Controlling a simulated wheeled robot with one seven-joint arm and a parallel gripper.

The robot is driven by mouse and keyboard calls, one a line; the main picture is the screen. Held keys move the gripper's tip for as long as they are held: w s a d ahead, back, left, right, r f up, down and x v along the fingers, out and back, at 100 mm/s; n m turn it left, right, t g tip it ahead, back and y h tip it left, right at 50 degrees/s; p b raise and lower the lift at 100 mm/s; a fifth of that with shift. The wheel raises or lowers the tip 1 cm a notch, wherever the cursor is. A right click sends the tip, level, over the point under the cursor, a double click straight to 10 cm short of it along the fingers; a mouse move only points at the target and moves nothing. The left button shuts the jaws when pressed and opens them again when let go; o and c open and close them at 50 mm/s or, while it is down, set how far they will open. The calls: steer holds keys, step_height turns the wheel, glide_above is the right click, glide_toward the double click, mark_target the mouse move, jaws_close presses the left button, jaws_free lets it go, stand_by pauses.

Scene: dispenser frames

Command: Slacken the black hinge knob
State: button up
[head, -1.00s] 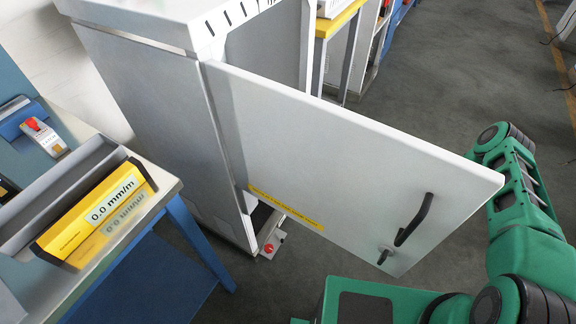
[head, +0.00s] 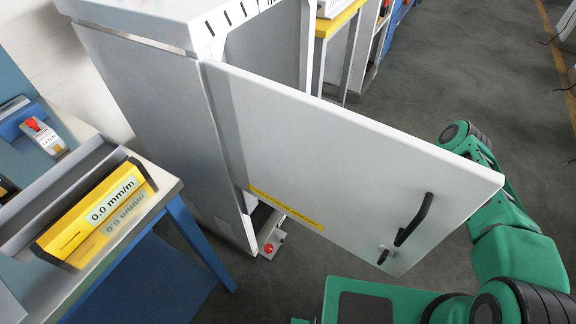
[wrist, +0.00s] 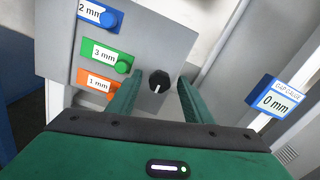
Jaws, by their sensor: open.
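In the wrist view, a round black knob (wrist: 159,85) with a white pointer mark sits on a grey panel. My gripper (wrist: 161,79) is open, with one green finger on each side of the knob in the picture. I cannot tell whether the fingers reach to the knob's depth, and no contact shows. In the head view the open white cabinet door (head: 330,150) hides my gripper and the knob.
Left of the knob are a blue 2 mm tag (wrist: 97,14), a green 3 mm tag (wrist: 103,55) and an orange 1 mm tag (wrist: 97,82). A blue 0 mm gauge (wrist: 274,98) is at right. A bench (head: 177,188) stands at left in the head view.

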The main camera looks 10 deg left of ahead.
steer(key=shift+a, duration=0.15)
steer(key=c, duration=1.1)
steer(key=shift+o, duration=0.2)
